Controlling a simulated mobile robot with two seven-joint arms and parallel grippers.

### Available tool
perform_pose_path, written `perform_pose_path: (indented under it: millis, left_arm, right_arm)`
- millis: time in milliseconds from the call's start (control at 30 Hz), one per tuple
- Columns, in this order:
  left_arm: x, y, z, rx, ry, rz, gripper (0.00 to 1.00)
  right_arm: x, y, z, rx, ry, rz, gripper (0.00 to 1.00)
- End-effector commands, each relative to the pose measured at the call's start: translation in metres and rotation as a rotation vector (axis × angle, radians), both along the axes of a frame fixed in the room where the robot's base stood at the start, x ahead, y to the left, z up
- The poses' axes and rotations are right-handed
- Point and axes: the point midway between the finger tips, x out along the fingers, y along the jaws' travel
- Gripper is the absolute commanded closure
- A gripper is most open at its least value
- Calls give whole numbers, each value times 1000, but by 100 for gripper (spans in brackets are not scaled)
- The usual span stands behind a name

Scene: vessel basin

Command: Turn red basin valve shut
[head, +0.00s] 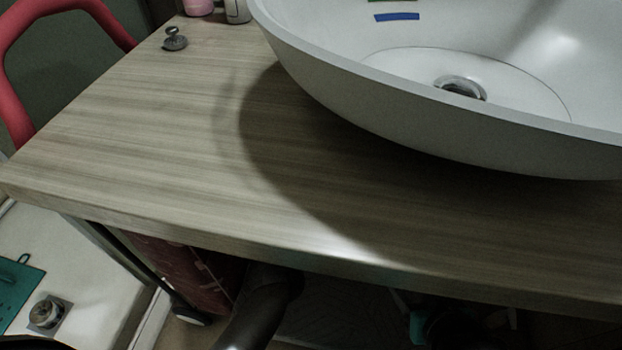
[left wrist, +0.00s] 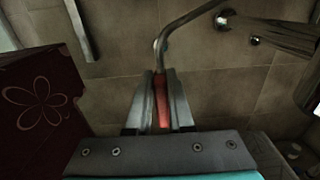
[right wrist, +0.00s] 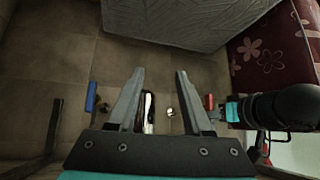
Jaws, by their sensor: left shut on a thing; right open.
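The red basin valve handle (left wrist: 160,100) is a narrow red bar held between the fingers of my left gripper (left wrist: 160,74); a bent metal pipe (left wrist: 186,22) rises beyond it. In the right wrist view the red valve handle (right wrist: 209,102) shows at right, beside the teal part of my left gripper. My right gripper (right wrist: 160,72) is open and empty, pointing towards the tiled floor and wall. In the head view the white basin (head: 385,115) stands on a wooden counter (head: 150,140); both grippers and the valve are hidden below it.
A blue valve handle (right wrist: 91,97) is at left in the right wrist view. A dark red box with a flower print (left wrist: 40,105) stands left of my left gripper. A grey textured panel (right wrist: 190,20) is beyond my right gripper. A drain plug (head: 174,40) lies on the counter.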

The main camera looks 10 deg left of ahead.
Motion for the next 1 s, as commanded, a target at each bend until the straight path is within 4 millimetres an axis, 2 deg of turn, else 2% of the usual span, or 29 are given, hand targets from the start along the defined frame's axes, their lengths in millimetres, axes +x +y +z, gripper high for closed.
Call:
perform_pose_path:
  millis: [367,1000]
  left_arm:
    - [0,-4,0,131,1,-1,100]
    - [0,-18,-7,717,5,0,100]
  right_arm:
    - [-6,-8,4,-27,55,-10,50]
    - [-39,-42,13,-126,297,-64,50]
